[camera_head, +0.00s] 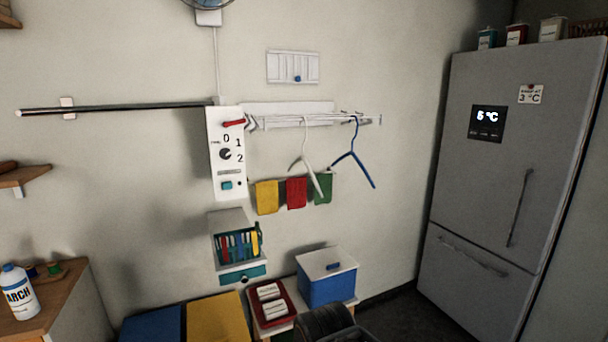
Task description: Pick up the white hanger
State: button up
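The white hanger (307,163) hangs from the white wall drying rack (290,121), left of a blue hanger (354,155) on the same rack. The white hanger is seen at an angle, and its lower right arm overlaps the green cloth (324,188) behind it. The two hangers are apart from each other.
A white control panel (227,186) stands left of the rack. Yellow (267,197) and red (296,194) cloths hang below. A blue box with a white lid (327,283) sits beneath. A grey fridge (499,170) stands at right. Wall between hangers and fridge is bare.

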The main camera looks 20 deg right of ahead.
aim_at(301, 158)
jog(key=z, duration=0.45)
jog(key=k, duration=0.55)
jog(key=z, duration=0.45)
jog(key=i, duration=1.15)
jog(key=u, duration=0.65)
